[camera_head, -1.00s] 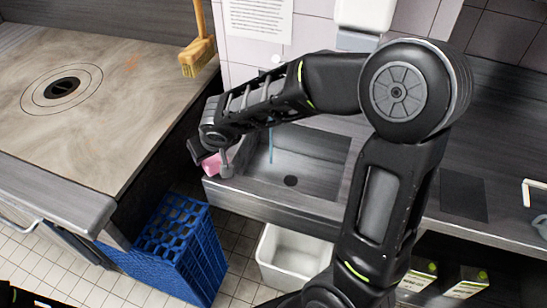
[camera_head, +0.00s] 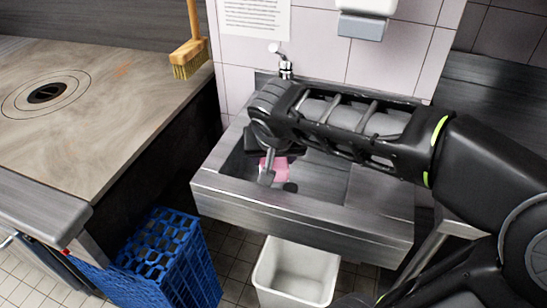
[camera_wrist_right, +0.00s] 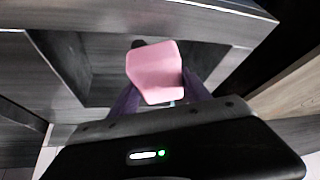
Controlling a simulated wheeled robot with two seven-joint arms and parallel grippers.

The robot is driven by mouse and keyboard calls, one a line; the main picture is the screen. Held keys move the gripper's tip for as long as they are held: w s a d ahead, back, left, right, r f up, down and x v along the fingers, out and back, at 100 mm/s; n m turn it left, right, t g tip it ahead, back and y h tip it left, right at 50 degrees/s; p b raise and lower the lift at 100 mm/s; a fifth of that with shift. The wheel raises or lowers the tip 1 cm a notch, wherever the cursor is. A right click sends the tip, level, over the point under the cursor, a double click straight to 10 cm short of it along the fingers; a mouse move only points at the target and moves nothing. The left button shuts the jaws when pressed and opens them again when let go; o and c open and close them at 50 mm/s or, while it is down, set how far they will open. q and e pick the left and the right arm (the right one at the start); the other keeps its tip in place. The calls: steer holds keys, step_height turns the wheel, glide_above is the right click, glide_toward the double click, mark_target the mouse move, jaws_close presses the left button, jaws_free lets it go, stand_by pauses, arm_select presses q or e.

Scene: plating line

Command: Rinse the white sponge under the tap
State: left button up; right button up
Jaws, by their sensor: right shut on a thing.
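A pink block that looks like a sponge (camera_head: 277,169) is held in my right gripper (camera_head: 272,176), low over the basin of the steel sink (camera_head: 300,215). No white sponge shows. In the right wrist view the pink sponge (camera_wrist_right: 154,72) sits between the two fingers (camera_wrist_right: 160,95), which are shut on it. The tap (camera_head: 285,66) stands at the back of the sink, behind my right wrist. Its spout end and any water below it are hidden by my arm in the head view. A small pale blue patch shows beside the sponge in the wrist view. My left gripper is not in view.
A steel counter (camera_head: 100,130) with a brush (camera_head: 190,55) stands left of the sink. A blue crate (camera_head: 165,265) and a white bin (camera_head: 295,272) are on the floor. A dispenser (camera_head: 364,22) hangs on the tiled wall above.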

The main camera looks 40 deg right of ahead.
steer(key=shift+w, duration=0.1)
steer(key=w+d+f+p, duration=0.1)
steer(key=w+d+f, duration=0.1)
steer(key=w+d, duration=0.5)
steer(key=shift+w+f+p, duration=0.4)
steer(key=shift+w, duration=2.05)
steer(key=shift+s, duration=0.1)
steer(key=s+a+b, duration=0.4)
steer(key=s, duration=0.2)
steer(key=shift+s, duration=0.35)
steer(key=shift+r, duration=0.1)
stand_by(0.5)
